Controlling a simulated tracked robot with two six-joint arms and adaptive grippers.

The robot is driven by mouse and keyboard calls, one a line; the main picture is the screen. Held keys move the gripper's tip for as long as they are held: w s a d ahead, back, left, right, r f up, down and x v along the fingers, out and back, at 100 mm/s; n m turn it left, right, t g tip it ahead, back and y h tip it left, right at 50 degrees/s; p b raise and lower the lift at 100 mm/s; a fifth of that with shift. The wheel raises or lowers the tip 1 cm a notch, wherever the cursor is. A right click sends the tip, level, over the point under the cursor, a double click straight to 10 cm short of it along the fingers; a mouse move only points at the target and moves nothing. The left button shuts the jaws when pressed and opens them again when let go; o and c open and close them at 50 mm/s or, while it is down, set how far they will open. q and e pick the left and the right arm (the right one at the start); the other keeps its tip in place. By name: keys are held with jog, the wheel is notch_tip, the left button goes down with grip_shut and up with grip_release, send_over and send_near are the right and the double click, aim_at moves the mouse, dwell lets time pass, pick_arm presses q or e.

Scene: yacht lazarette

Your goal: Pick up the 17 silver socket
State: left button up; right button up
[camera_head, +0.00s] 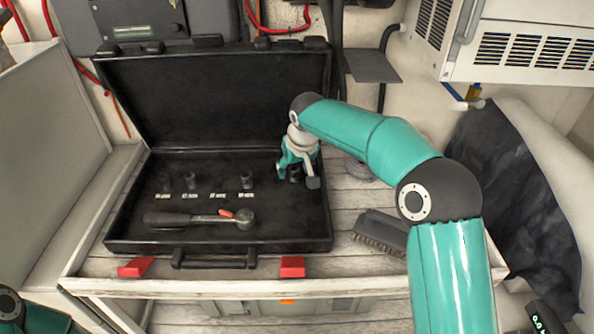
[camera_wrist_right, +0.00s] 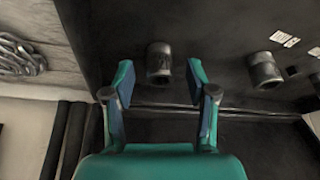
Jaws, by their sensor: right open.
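The black case (camera_head: 118,235) lies open with dark grey sockets in it. One socket (camera_wrist_right: 159,63) stands ahead of and between my right gripper's fingertips (camera_wrist_right: 160,82) in the right wrist view, with no visible contact. In the head view this gripper (camera_head: 297,172) is over the case's right side, partly covering that socket. Another socket (camera_wrist_right: 263,70) stands to its right in the wrist view, and is the left neighbour (camera_head: 246,179) in the head view. Two more sockets (camera_head: 191,180) (camera_head: 166,181) stand farther left. The label print is too small to read. My left gripper is out of view.
A ratchet (camera_head: 195,219) lies along the case's front, and the raised lid (camera_head: 215,100) stands behind. A brush (camera_head: 382,232) lies right of the case on the planks. A grey coil (camera_wrist_right: 20,58) shows in the wrist view. Two red blocks (camera_head: 137,267) (camera_head: 292,267) sit in front.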

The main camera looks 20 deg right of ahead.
jog(key=shift+w+f, duration=0.2)
jog(key=shift+f, duration=0.2)
jog(key=shift+c, duration=0.2)
grip_shut()
jog(key=shift+r, duration=0.15)
